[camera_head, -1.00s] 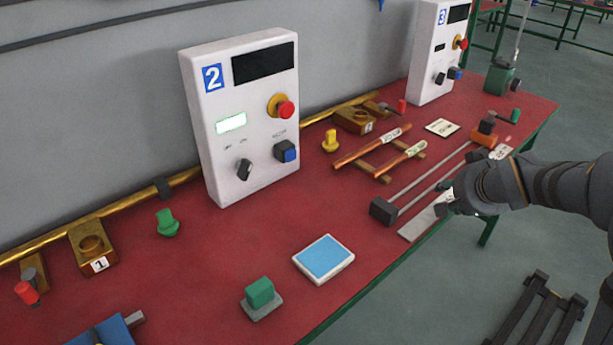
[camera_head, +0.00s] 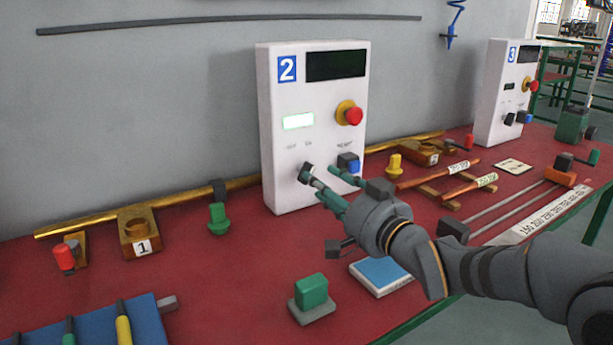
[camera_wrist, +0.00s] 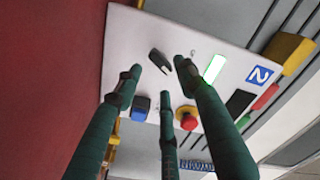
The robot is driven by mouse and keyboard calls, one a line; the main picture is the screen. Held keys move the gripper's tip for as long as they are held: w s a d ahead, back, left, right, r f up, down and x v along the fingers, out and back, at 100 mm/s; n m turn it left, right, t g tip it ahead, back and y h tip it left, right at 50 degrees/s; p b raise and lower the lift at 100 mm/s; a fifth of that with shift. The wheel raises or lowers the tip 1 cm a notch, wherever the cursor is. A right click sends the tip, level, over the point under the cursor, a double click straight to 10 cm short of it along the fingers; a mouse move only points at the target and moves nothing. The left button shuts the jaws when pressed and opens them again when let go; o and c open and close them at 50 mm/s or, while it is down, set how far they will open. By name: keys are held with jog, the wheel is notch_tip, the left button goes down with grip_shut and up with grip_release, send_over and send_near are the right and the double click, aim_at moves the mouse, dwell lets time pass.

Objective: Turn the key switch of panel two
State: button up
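Panel two (camera_head: 275,115) is a white upright box with a blue "2" label. Its dark key switch (camera_head: 304,171) is low on the front face, left of a blue-and-grey switch (camera_head: 349,164).
A red stop button (camera_head: 353,116) on a yellow base sits above the blue-and-grey switch. A green block (camera_head: 311,291), a blue-topped pad (camera_head: 379,275) and a green knob (camera_head: 218,217) lie on the red table (camera_head: 240,270). Panel three (camera_head: 490,90) stands at the right.

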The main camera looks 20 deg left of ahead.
jog(key=x, duration=0.5)
jog(key=shift+w+a+p, duration=0.25)
jog(key=shift+w+p, duration=0.05)
jog(key=c, duration=0.3)
grip_shut()
